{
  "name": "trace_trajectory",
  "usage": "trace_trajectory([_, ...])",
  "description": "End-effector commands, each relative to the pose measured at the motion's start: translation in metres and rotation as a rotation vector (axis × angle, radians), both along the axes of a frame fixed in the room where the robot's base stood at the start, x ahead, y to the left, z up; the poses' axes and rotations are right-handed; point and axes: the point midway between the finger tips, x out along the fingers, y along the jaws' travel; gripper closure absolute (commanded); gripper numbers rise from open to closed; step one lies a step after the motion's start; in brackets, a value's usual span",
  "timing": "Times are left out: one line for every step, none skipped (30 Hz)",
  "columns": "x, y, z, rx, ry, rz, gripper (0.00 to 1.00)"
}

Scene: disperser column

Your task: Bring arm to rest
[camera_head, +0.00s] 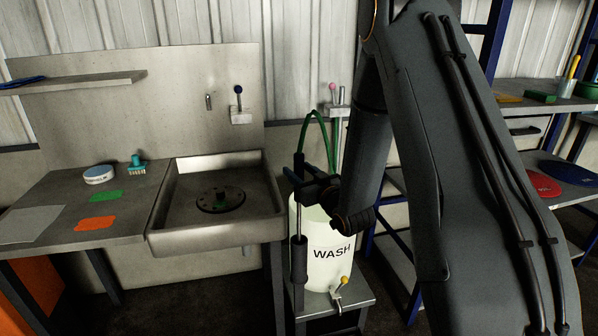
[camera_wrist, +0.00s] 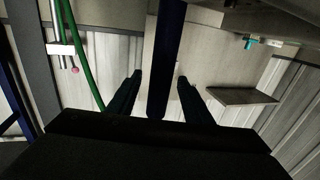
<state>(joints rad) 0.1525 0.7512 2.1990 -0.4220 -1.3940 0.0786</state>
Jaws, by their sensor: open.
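My arm (camera_head: 480,170) fills the right half of the head view and bends down to the wrist. My gripper (camera_head: 314,188) is just above and beside the white WASH container (camera_head: 330,262), apparently level. In the wrist view my gripper (camera_wrist: 160,76) shows two dark fingers spread apart, so it is open. A dark blue bar (camera_wrist: 165,55) runs between the fingers in that view; whether it touches them I cannot tell. In the head view a dark upright rod (camera_head: 298,275) stands by the gripper, left of the container. My wrist and arm hide part of the container.
A steel sink (camera_head: 165,228) with a round black part (camera_head: 220,199) in it lies to the left. A green hose (camera_head: 310,120) loops behind the gripper. A wall shelf (camera_head: 90,80) hangs at left. A blue-framed rack (camera_head: 480,75) stands behind my arm. The floor at front centre-left looks clear.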

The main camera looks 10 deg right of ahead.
Motion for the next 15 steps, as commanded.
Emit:
trace_trajectory([-0.005,-0.002,0.0,0.0,0.0,-0.002,0.54])
trace_trajectory([-0.009,-0.004,-0.001,0.0,0.001,-0.002,0.54])
trace_trajectory([-0.015,-0.005,0.0,0.0,0.0,-0.002,0.54])
trace_trajectory([-0.02,-0.006,-0.001,0.001,0.0,-0.001,0.54])
trace_trajectory([-0.025,-0.007,-0.001,0.001,0.0,-0.001,0.54])
trace_trajectory([-0.031,-0.01,-0.001,0.001,0.0,-0.002,0.54])
trace_trajectory([-0.036,-0.011,-0.001,0.0,-0.001,-0.003,0.54])
trace_trajectory([-0.041,-0.013,0.0,0.0,-0.001,-0.003,0.54])
trace_trajectory([-0.047,-0.014,-0.001,0.0,-0.001,-0.002,0.54])
trace_trajectory([-0.051,-0.015,-0.001,0.0,-0.001,-0.001,0.54])
trace_trajectory([-0.055,-0.016,0.0,0.0,-0.001,-0.001,0.54])
trace_trajectory([-0.059,-0.017,0.0,0.0,-0.003,-0.002,0.54])
trace_trajectory([-0.062,-0.018,0.0,0.0,-0.003,-0.002,0.54])
trace_trajectory([-0.064,-0.018,0.0,0.001,-0.002,-0.002,0.54])
trace_trajectory([-0.067,-0.019,0.0,-0.001,0.0,-0.002,0.54])
